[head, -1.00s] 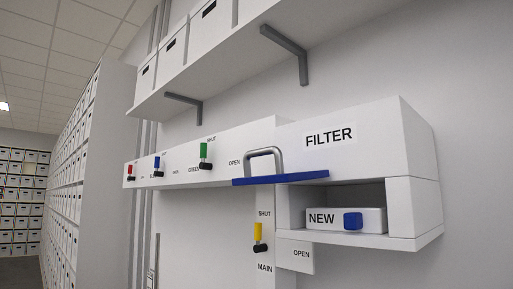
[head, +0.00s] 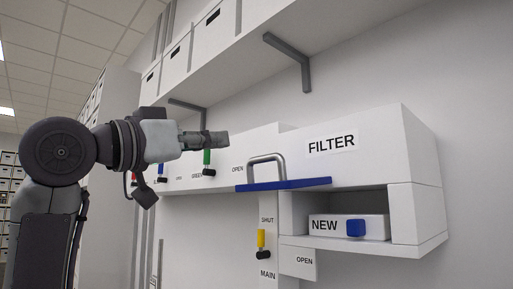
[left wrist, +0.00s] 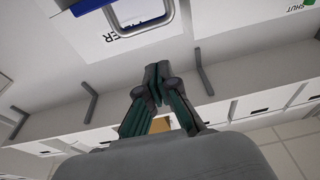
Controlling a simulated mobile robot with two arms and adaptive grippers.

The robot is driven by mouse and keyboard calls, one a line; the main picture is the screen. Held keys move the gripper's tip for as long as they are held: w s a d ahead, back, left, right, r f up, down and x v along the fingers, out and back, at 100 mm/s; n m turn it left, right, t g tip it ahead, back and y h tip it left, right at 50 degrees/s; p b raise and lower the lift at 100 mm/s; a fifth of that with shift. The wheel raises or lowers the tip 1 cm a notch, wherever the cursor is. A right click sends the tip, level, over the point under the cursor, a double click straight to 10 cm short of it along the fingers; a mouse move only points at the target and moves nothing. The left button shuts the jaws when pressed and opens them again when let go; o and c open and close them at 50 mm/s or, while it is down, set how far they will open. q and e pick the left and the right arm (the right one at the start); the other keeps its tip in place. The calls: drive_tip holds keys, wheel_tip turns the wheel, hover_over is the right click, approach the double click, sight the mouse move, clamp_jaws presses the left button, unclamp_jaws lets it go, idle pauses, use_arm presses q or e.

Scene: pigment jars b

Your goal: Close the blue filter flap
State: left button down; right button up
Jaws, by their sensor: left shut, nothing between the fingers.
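The blue filter flap (head: 290,185) stands open, sticking out level from the white FILTER box (head: 378,137), with its grey metal handle (head: 266,166) on top. The opening below it is uncovered, and a white NEW block (head: 328,223) with a blue knob (head: 355,228) sits inside. My left gripper (head: 222,140) is shut and empty, to the left of the handle and a little higher, apart from it. In the left wrist view, my shut fingertips (left wrist: 157,72) point toward the flap's handle (left wrist: 140,22), with the blue edge (left wrist: 90,5) near the top of the picture.
A shelf with white boxes (head: 214,27) runs above on grey brackets (head: 290,60). A white panel to the left carries coloured valves, the green one (head: 207,158) just below my gripper. A yellow valve (head: 261,239) sits below the flap. Bare wall lies right.

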use_arm(q)
drive_tip(key=s+r, duration=0.1)
drive_tip(key=r, duration=0.1)
wheel_tip(320, 180, up, 2)
drive_tip(key=p, duration=0.6)
hover_over(282, 170)
drive_tip(key=w+a, duration=0.2)
drive_tip(key=a, duration=0.2)
wheel_tip(282, 170, down, 3)
drive_tip(key=shift+w+f+p, duration=0.1)
drive_tip(key=shift+p, duration=0.45)
drive_tip(key=shift+a+f, duration=0.25)
drive_tip(key=shift+f, duration=0.25)
drive_tip(key=shift+d, duration=0.1)
drive_tip(key=shift+d, duration=0.1)
drive_tip(key=shift+f, duration=0.1)
